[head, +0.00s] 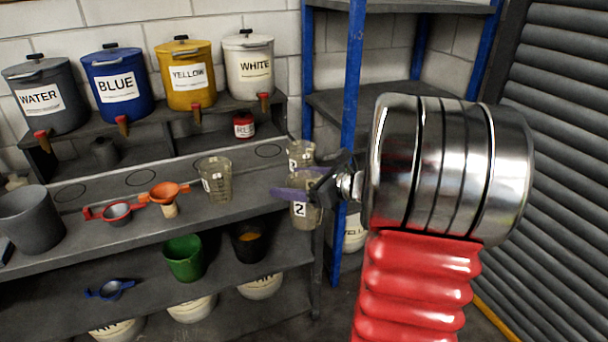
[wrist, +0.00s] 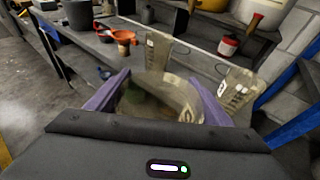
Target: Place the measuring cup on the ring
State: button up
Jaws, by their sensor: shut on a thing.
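A clear measuring cup with a "2" label (head: 303,216) hangs at the right end of the middle shelf, roughly upright. My gripper (head: 304,192) is shut on it, with purple fingers at its rim. In the wrist view the cup (wrist: 160,101) sits between both fingers of the gripper (wrist: 160,82), its lower part hidden by the gripper body. Several dark ring outlines mark the middle shelf: one ring (head: 268,151) lies between two other clear cups, others at the left (head: 70,193) and centre (head: 139,178). I cannot tell which ring is meant.
One clear cup (head: 215,179) stands left of the right-hand ring, another (head: 300,153) just right of it. A red jar (head: 244,125) stands behind. Orange and red scoops (head: 165,193) and a grey pot (head: 30,217) occupy the left. A blue post (head: 350,120) rises near my gripper.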

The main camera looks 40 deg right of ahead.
jog(key=w+a+f+n+g+y, duration=0.2)
jog(key=a+f+n+y, duration=0.1)
jog(key=a+f, duration=0.8)
jog(key=w+a+f+n+g+y, duration=0.1)
jog(key=a+f+n+g+y, duration=0.2)
jog(key=a+f, duration=0.9)
jog(key=a+n+y, duration=0.1)
jog(key=a, duration=0.3)
jog(key=shift+w+a+y, duration=0.3)
jog(key=shift+w, duration=0.1)
